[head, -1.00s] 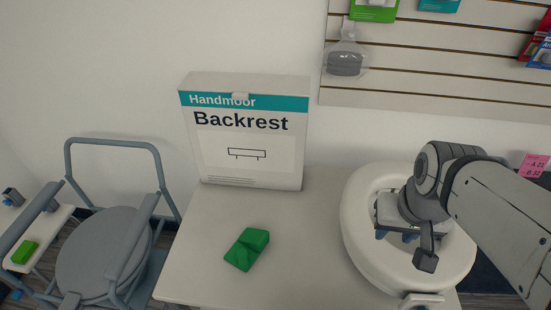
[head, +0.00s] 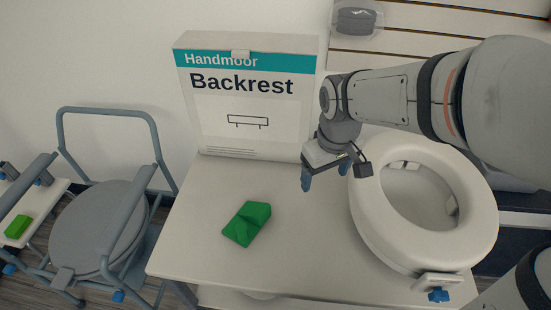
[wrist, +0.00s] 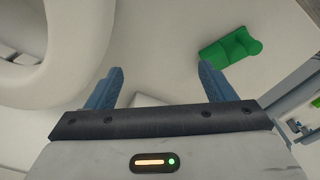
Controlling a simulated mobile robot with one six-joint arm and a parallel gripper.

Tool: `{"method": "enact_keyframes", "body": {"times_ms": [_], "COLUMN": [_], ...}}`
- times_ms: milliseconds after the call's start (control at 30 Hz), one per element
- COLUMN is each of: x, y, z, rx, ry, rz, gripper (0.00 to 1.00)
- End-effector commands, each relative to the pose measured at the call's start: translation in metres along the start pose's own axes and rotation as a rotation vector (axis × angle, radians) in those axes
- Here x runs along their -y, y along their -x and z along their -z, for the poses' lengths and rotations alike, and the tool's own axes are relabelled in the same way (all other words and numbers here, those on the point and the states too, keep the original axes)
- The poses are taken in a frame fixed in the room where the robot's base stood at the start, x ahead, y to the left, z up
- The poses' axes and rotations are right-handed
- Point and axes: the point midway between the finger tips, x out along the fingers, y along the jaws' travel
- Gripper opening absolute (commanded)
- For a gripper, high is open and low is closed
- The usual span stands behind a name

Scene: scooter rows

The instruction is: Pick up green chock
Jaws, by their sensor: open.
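The green chock (head: 246,223) lies on the white table (head: 200,262), left of its middle in the head view. In the wrist view the green chock (wrist: 231,46) shows at the upper right, beyond the right finger. My gripper (head: 325,177) is above the table, to the right of the chock and higher than it. In the wrist view its two blue fingers (wrist: 160,88) are apart with nothing held between them.
A Backrest box (head: 245,95) stands at the table's back against the wall. A white raised toilet seat (head: 425,205) sits at the table's right. A grey commode chair (head: 100,225) stands left of the table. Another green block (head: 17,227) lies on a small shelf at the far left.

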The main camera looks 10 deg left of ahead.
Motion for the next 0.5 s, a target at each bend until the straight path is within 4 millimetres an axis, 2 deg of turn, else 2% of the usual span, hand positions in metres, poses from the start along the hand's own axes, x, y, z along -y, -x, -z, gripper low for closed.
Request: {"method": "enact_keyframes", "body": {"times_ms": [33,100,200,333,500], "x": [0.02,0.044,0.077,0.107,0.123], "y": [-0.033,-0.056,-0.085,-0.11,-0.126], "z": [0.019,0.042,0.066,0.084,0.09], "rx": [0.021,0.038,0.059,0.076,0.084], "ry": [0.1,0.226,0.372,0.497,0.556], "rz": [0.012,0.025,0.038,0.05,0.055], "gripper": [0.76,0.76,0.76,0.76,0.76]}}
